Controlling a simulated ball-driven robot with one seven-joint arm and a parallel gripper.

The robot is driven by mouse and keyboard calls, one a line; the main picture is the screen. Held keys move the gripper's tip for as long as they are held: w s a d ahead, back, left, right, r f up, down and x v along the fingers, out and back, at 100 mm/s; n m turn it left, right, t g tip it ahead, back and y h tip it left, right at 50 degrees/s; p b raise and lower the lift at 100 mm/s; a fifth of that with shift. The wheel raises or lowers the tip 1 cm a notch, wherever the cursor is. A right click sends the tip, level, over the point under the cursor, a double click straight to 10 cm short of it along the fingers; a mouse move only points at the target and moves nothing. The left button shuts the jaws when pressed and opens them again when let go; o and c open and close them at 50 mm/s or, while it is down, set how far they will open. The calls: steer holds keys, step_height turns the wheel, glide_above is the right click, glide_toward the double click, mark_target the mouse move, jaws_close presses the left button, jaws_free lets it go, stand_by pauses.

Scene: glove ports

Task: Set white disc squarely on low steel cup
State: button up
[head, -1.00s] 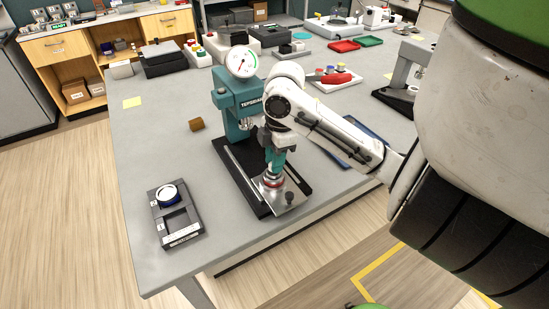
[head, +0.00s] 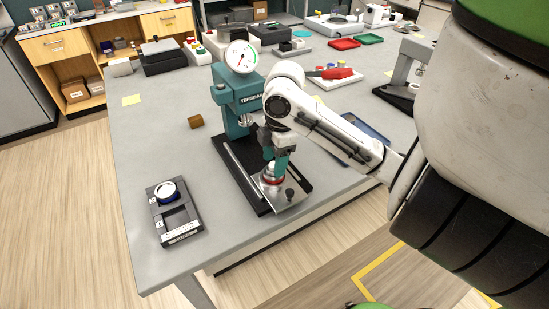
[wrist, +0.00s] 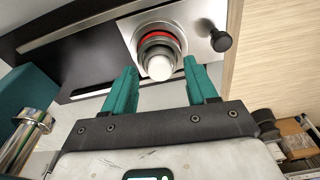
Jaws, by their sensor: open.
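A small round white piece, which looks like the white disc (wrist: 159,67), sits over a low steel cup (wrist: 144,46) with a red ring, on a steel plate (wrist: 187,22). From above it looks roughly centred; whether it lies fully flat I cannot tell. In the head view the red-ringed cup (head: 271,180) shows low on the press base. My gripper (wrist: 160,72) is open, its teal fingers on either side of the white piece with gaps visible. In the head view my gripper (head: 275,168) is just above the cup and partly hides it.
A teal press with a dial gauge (head: 241,59) stands behind the cup. A black knob (wrist: 221,41) stands on the plate's corner. A dark two-slot tray (head: 178,238) holds a white, blue-rimmed round piece (head: 166,190).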

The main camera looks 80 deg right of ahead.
steer(key=r, duration=0.7)
steer(key=shift+s+d+r+p, duration=0.2)
steer(key=shift+s+d+p, duration=0.05)
steer(key=shift+s+p, duration=0.1)
stand_by(0.4)
